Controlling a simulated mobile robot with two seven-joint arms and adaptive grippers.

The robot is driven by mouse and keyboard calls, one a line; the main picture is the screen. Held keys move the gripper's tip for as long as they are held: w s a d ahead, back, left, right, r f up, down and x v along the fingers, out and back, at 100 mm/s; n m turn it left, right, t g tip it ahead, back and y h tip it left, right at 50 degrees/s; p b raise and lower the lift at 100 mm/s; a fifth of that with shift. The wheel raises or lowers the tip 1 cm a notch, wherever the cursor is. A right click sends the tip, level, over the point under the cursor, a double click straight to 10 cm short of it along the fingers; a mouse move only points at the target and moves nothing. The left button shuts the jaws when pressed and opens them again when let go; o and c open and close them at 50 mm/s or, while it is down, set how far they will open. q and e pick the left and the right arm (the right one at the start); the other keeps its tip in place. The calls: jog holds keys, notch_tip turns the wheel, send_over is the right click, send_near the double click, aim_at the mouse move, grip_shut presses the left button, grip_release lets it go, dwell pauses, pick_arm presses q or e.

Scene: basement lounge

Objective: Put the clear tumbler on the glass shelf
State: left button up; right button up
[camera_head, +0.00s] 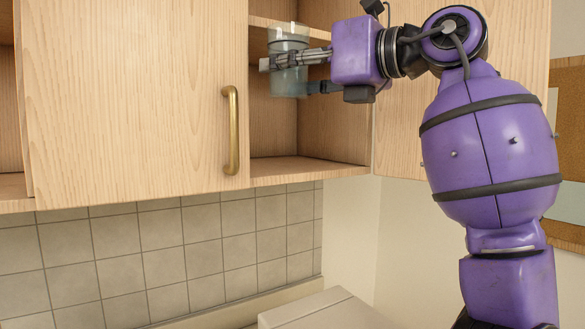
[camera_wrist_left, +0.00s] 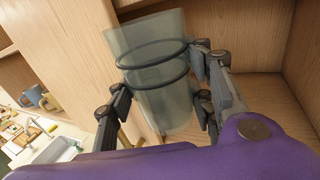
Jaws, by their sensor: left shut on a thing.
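The clear tumbler (camera_head: 289,82) is bluish, see-through glass with dark bands; it also shows in the left wrist view (camera_wrist_left: 162,108). My left gripper (camera_head: 284,64) is shut on its side and holds it roughly upright at the open cabinet compartment. In the left wrist view the fingers (camera_wrist_left: 160,92) flank the glass. The lower wooden shelf (camera_head: 305,170) is bare where I see it, and the tumbler's base is above it. An upper wooden shelf (camera_head: 262,21) is near the tumbler's rim. I cannot tell which is called the glass shelf. My right gripper is not in view.
A closed cabinet door (camera_head: 135,100) with a brass handle (camera_head: 231,130) stands left of the opening. A wooden panel (camera_head: 400,140) is on the right, partly behind my arm.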

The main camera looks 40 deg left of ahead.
pick_arm(q)
jog(key=w+a+f, duration=0.2)
jog(key=w, duration=0.1)
jog(key=w+a+f, duration=0.5)
jog(key=w+f, duration=0.1)
jog(key=w, duration=0.1)
jog(key=shift+a+f+b, duration=0.15)
jog(key=shift+b, duration=0.2)
jog(key=f, duration=0.3)
jog(key=w+f, duration=0.1)
jog(key=shift+w+a+f, duration=0.1)
jog(key=shift+a+f, duration=0.25)
jog(key=shift+a, duration=0.05)
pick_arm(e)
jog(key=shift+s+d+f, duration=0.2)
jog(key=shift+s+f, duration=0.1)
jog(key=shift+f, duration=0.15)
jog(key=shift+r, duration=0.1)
pick_arm(q)
jog(key=o, duration=1.3)
jog(key=shift+f, duration=0.15)
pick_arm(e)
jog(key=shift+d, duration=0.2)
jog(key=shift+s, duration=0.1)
